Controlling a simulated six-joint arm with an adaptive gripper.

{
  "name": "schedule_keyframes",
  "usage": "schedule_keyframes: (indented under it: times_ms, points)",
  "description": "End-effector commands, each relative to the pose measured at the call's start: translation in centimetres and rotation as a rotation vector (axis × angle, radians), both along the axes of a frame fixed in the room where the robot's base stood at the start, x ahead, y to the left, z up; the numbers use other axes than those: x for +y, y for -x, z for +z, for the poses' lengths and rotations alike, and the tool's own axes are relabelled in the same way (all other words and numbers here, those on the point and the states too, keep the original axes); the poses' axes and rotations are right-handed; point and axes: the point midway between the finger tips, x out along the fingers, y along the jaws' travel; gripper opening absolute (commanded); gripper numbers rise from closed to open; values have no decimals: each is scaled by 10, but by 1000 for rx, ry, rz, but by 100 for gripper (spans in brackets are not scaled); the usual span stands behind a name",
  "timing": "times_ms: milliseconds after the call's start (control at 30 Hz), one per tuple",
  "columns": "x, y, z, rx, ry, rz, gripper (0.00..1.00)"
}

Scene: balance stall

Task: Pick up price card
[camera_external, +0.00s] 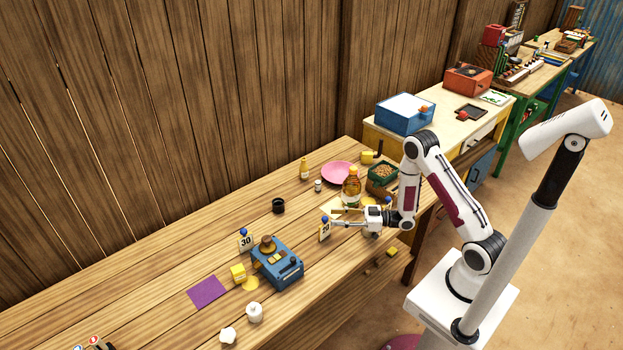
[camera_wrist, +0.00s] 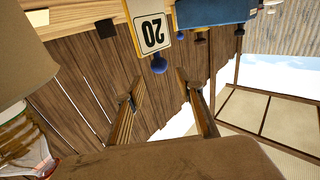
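A price card marked 20 (camera_external: 325,232), pale with a blue knob on top, stands on the wooden table in the external view. It shows upside down in the wrist view (camera_wrist: 152,30), beyond the fingertips and roughly between their lines. My gripper (camera_external: 334,223) is held level just right of this card. In the wrist view my gripper's fingers (camera_wrist: 158,88) are apart with nothing between them. A second price card marked 30 (camera_external: 246,242), also with a blue knob, stands further left. Whether a fingertip touches card 20 cannot be told.
A blue scale (camera_external: 279,268) sits left of card 20, with a yellow block (camera_external: 238,272) beside it. A black cup (camera_external: 278,206) stands behind. An amber bottle (camera_external: 351,187) and a pink plate (camera_external: 337,173) are near the arm. The table's front left has a purple mat (camera_external: 207,292).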

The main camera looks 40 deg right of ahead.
Motion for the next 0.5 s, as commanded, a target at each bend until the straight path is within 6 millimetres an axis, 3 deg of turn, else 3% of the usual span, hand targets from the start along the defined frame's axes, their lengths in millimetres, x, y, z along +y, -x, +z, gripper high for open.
schedule_keyframes:
  times_ms: [500]
  points:
    - [25,-21,-5,-1,1,3,37]
